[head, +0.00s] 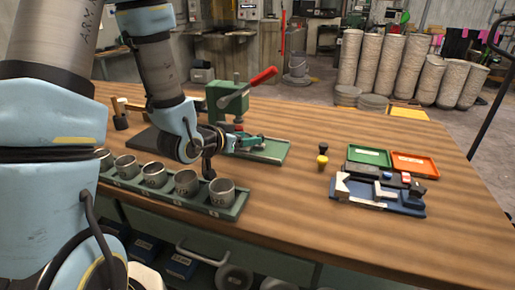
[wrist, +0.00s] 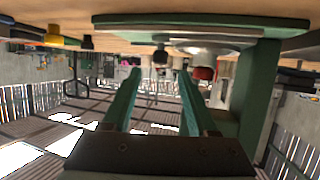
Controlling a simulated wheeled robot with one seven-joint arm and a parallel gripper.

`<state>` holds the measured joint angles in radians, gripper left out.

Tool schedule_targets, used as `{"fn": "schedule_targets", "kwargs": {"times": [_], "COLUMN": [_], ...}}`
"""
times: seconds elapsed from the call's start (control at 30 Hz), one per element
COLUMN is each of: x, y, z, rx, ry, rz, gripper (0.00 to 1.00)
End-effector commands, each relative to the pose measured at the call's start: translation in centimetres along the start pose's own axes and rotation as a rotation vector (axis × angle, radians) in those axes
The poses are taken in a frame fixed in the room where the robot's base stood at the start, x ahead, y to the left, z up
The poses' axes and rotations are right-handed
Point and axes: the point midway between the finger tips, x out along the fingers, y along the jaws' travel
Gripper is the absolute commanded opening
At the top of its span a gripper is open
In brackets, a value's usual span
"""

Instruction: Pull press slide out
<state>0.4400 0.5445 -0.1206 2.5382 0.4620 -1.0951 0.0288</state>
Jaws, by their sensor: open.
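The green press (head: 228,100) with its red lever handle (head: 263,76) stands on the wooden table behind my gripper. Its long green base plate (head: 275,152) runs out to the right and shows at the top of the wrist view (wrist: 200,21), which looks upside down. My gripper (head: 256,143) is low over this plate, with its green fingers apart. In the wrist view, a small dark knob (wrist: 160,56) lies just beyond and between the fingertips (wrist: 159,72); contact is not visible. A round metal piece (wrist: 205,47) and a red part (wrist: 203,73) are beside it. My arm hides part of the press.
A green rack (head: 225,213) of several metal cups (head: 221,191) lies in front of my wrist. Yellow (head: 322,162) and black (head: 323,147) knobbed pieces stand to the right. Beyond are a blue fixture (head: 400,207) and green (head: 369,156) and orange (head: 414,164) trays.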

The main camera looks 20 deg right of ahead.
Motion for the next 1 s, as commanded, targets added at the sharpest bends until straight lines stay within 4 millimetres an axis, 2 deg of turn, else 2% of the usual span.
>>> {"fn": "schedule_targets", "kwargs": {"times": [0.03, 0.27, 0.5, 0.7, 1.0], "x": [0.4, 0.8, 4.1, 5.8, 6.0], "y": [0.0, 0.0, 0.1, 0.0, 0.0], "z": [0.5, 0.4, -0.2, -0.1, 0.0], "rx": [0.002, 0.002, 0.000, 0.000, 0.000], "ry": [0.002, 0.002, -0.001, -0.001, 0.000], "rz": [-0.001, -0.004, -0.002, -0.003, -0.003], "gripper": [0.59, 0.59, 0.59, 0.59, 0.59]}}
